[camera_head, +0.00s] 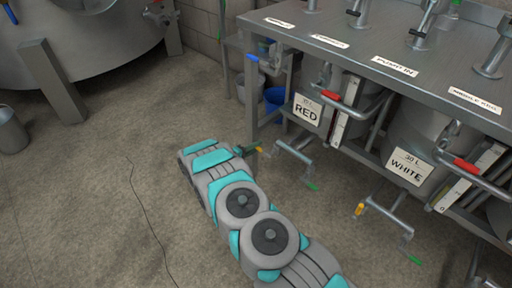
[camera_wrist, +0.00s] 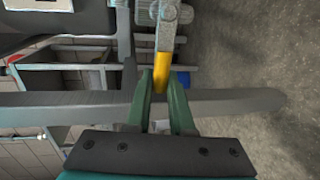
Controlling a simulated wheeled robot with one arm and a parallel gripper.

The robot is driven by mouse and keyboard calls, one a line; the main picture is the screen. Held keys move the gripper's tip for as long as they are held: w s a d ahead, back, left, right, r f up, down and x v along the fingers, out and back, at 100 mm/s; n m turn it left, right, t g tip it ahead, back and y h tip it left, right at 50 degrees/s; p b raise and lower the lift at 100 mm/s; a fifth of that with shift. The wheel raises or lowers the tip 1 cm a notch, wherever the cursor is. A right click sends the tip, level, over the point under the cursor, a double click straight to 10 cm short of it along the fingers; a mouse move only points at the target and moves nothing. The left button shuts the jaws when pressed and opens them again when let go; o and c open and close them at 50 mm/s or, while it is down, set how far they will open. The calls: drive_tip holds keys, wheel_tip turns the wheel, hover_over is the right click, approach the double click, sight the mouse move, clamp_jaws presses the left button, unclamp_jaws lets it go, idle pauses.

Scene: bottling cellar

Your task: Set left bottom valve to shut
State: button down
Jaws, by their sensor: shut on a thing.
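The left bottom valve has a yellow-tipped handle (camera_head: 261,150) low under the bench, beside the grey pipe (camera_head: 295,152) in front of the RED tank (camera_head: 309,110). My gripper (camera_head: 248,151) reaches it from the left, with the arm stretched low over the floor. In the wrist view, the green fingers of my gripper (camera_wrist: 161,86) are shut on the yellow handle (camera_wrist: 162,70), one finger on each side of it. The grey valve body (camera_wrist: 163,14) shows above the handle there. The handle's angle to the pipe is hard to tell.
A grey bar (camera_wrist: 235,102) crosses the wrist view. The WHITE tank (camera_head: 408,165) and a similar lower pipe (camera_head: 388,214) are to the right. Open floor (camera_head: 100,200) lies left of the arm.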

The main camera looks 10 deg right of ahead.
drive_tip(key=c, duration=0.8)
unclamp_jaws()
drive_tip(key=shift+a, duration=0.1)
drive_tip(key=v, duration=0.7)
drive_tip(key=shift+s+a, duration=0.2)
drive_tip(key=shift+s, duration=0.05)
